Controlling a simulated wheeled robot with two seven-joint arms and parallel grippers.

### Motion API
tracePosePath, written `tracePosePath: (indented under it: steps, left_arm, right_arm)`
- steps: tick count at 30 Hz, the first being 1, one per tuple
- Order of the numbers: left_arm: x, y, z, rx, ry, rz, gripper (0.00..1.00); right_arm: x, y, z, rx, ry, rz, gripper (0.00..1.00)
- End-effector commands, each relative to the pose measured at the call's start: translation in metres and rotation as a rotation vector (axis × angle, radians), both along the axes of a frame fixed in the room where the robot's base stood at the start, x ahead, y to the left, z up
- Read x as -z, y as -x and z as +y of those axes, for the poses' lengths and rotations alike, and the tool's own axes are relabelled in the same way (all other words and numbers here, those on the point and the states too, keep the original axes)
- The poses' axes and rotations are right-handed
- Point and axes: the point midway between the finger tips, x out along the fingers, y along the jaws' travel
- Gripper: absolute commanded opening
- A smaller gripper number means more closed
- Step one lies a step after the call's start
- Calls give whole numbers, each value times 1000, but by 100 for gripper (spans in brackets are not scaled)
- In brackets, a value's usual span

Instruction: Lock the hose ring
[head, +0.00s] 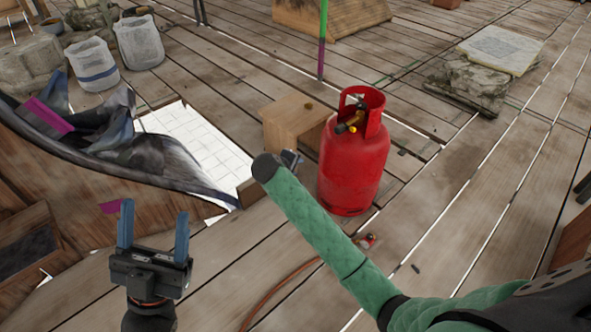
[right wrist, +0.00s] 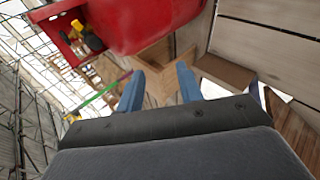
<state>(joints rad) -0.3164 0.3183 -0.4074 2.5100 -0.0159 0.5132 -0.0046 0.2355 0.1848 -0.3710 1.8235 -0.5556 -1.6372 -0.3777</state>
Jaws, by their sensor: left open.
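A red gas cylinder (head: 353,165) stands upright on the plank floor, with a yellow and black valve (head: 350,124) inside its collar. In the right wrist view the cylinder (right wrist: 150,22) is at the top and the valve (right wrist: 88,38) at upper left. An orange-brown hose (head: 283,287) lies on the floor, partly hidden by my right arm; a red and dark fitting (head: 366,241) lies near it. The ring cannot be made out clearly. My right gripper (right wrist: 160,72) is open and empty beside the cylinder. My left gripper (head: 154,212) is open and empty, well left of it.
A wooden box (head: 292,118) stands just behind and left of the cylinder. A dark tarp (head: 140,150) over wood is at left, with white bags (head: 140,42) behind. Stone slabs (head: 480,70) lie at back right. Planks right of the cylinder are mostly clear.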

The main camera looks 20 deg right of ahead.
Motion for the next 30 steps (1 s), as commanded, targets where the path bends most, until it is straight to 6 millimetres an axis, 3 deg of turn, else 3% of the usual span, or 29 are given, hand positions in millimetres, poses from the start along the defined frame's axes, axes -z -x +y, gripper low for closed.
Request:
tracePosePath:
  steps: [3,10,23,25,30]
  left_arm:
    - [-18,0,0,0,0,0,64]
    - [-33,0,0,0,0,0,64]
    - [-35,0,0,0,0,0,64]
    - [-35,0,0,0,0,0,64]
    - [-29,1,0,-1,5,11,64]
  right_arm:
    - [-2,18,-1,-24,14,25,36]
    - [6,40,-5,-45,44,57,36]
    - [10,46,-6,-53,54,67,36]
    - [11,47,-6,-53,54,68,33]
    - [25,57,-8,-52,57,87,33]
